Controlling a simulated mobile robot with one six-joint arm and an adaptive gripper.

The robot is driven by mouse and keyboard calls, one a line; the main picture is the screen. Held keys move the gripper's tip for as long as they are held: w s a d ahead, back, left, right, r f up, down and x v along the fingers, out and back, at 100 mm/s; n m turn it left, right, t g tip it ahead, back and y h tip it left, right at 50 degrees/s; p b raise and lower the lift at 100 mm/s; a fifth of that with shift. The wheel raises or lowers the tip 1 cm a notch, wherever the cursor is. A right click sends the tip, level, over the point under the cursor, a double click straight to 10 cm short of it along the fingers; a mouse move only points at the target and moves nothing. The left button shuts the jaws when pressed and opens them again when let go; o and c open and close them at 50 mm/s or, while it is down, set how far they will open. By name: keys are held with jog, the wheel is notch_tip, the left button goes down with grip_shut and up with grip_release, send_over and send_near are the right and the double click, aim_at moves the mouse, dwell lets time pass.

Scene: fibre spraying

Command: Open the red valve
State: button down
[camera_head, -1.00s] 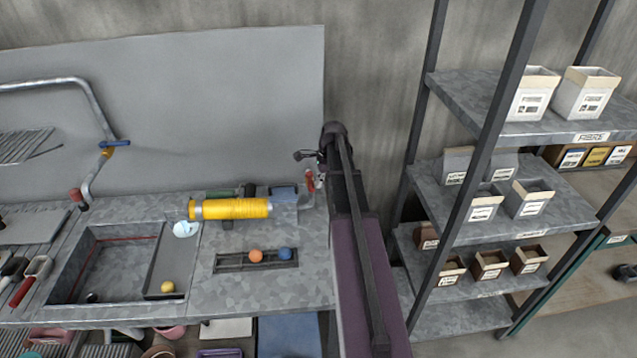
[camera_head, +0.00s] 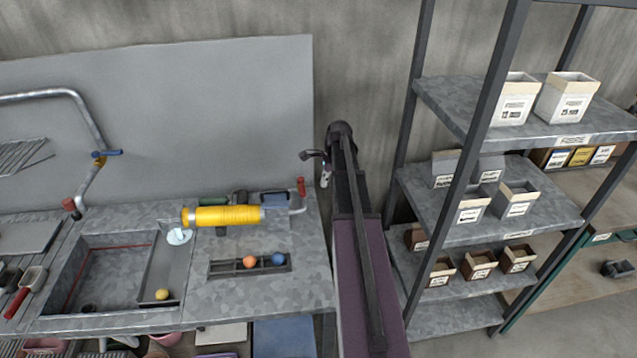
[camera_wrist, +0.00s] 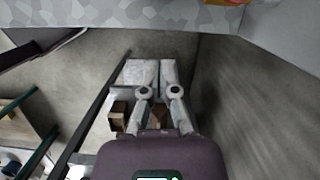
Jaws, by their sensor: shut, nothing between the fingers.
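A small upright red valve handle (camera_head: 301,186) stands on a pipe at the right rear corner of the grey workbench, beside the yellow roll. My gripper (camera_head: 325,178) is just right of it in the head view, apart from it and partly hidden by my arm. In the wrist view my gripper (camera_wrist: 154,66) is shut and empty, over the floor and a shelf unit. The red handle does not show there. Another red-tipped part (camera_head: 69,204) hangs at the end of the bent pipe on the left.
The workbench (camera_head: 230,290) holds a sink, a yellow roll (camera_head: 228,215) and a rack with an orange and a blue ball. A metal shelf unit (camera_head: 440,95) with boxes stands right of my arm. A grey panel (camera_head: 200,110) rises behind the bench.

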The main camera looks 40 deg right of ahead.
jog(key=p+v, duration=0.7)
jog(key=shift+r, duration=0.45)
jog(key=shift+s, duration=0.15)
dwell(0.5)
jog(key=s+a+f+n+h, duration=0.1)
jog(key=s+a+n, duration=0.3)
jog(key=a+n, duration=0.3)
jog(key=s+a+n+b, duration=0.1)
jog(key=s+a+n, duration=0.3)
jog(key=a, duration=1.3)
jog(key=s+a+f+n+g+h+b, duration=0.1)
jog(key=s+a+n, duration=0.2)
jog(key=a+n, duration=0.8)
jog(key=shift+s+a+f+h, duration=0.3)
jog(key=shift+s+a+f, duration=0.1)
jog(key=shift+a, duration=0.65)
